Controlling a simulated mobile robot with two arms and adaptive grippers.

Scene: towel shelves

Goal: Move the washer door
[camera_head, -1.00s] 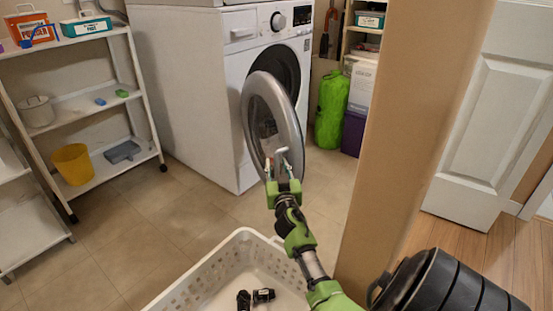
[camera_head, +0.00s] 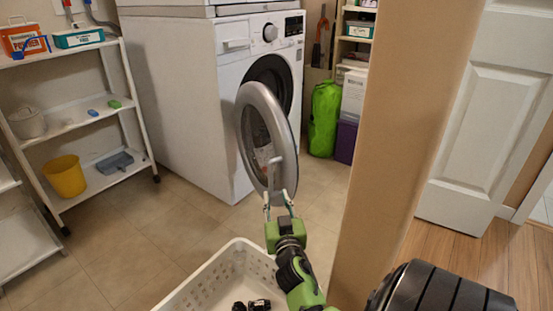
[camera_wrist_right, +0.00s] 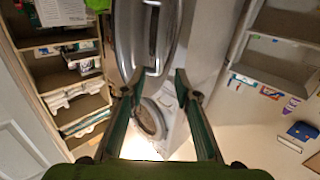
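The washer door (camera_head: 250,111) is a round grey ring with a glass middle, standing wide open from the white washer (camera_head: 180,95). Its pale handle (camera_head: 275,174) is on the near side of the ring. My right gripper (camera_head: 279,203) is just below the handle in the head view, its fingers apart with nothing clearly between them. In the right wrist view, the right gripper (camera_wrist_right: 157,76) is open, with the door (camera_wrist_right: 180,35) and its handle (camera_wrist_right: 153,30) ahead of the fingertips. Contact with the handle cannot be told. My left gripper is not in view.
A white basket (camera_head: 203,277) with dark items stands in front, near my right arm. A tan wall edge (camera_head: 400,120) rises to the right of that arm. A white shelf rack (camera_head: 75,120) is at left. Open tiled floor lies between rack and washer.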

